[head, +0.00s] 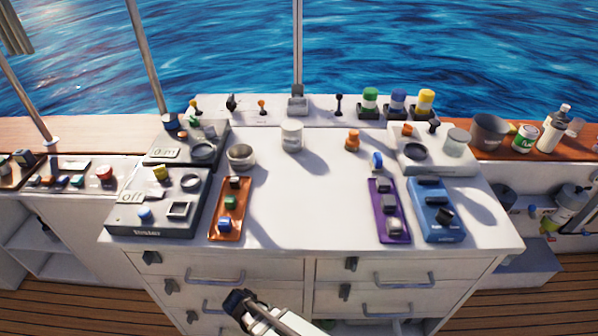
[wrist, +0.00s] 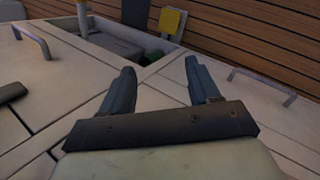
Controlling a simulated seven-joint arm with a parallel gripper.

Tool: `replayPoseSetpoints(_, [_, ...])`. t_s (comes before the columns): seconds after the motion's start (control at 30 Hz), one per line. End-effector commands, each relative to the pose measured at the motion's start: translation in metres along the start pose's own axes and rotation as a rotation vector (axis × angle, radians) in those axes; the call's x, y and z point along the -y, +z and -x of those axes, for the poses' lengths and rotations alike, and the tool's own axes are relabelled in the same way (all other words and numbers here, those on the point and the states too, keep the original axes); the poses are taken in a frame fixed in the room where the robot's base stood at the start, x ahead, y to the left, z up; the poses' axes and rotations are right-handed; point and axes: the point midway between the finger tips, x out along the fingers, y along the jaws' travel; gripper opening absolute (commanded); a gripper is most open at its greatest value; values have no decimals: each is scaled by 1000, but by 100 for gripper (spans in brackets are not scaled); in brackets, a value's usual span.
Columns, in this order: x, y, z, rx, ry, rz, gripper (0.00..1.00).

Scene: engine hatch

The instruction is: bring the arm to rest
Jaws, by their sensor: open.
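My gripper (wrist: 160,68) shows in the wrist view with its two dark fingers spread apart and nothing between them. Pale panels lie beyond the fingertips, and I see no contact with anything. In the head view a white and dark part of my arm shows at the bottom centre, in front of the drawers (head: 301,258). I cannot make out the gripper's fingers there.
In the head view the white worktop (head: 310,210) has a clear middle, with boxes and trays such as the orange tray (head: 224,230) and purple tray (head: 378,195) at its sides. In the wrist view an open recess (wrist: 125,40) lies beyond the fingers, with metal handles (wrist: 262,84) nearby.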

Motion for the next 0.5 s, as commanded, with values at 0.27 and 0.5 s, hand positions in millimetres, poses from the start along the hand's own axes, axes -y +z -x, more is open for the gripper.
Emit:
replayPoseSetpoints(0.27, [-75,70,-71,284,110,-58,61])
replayPoseSetpoints(0.5, [-126,146,-111,553,175,-90,61])
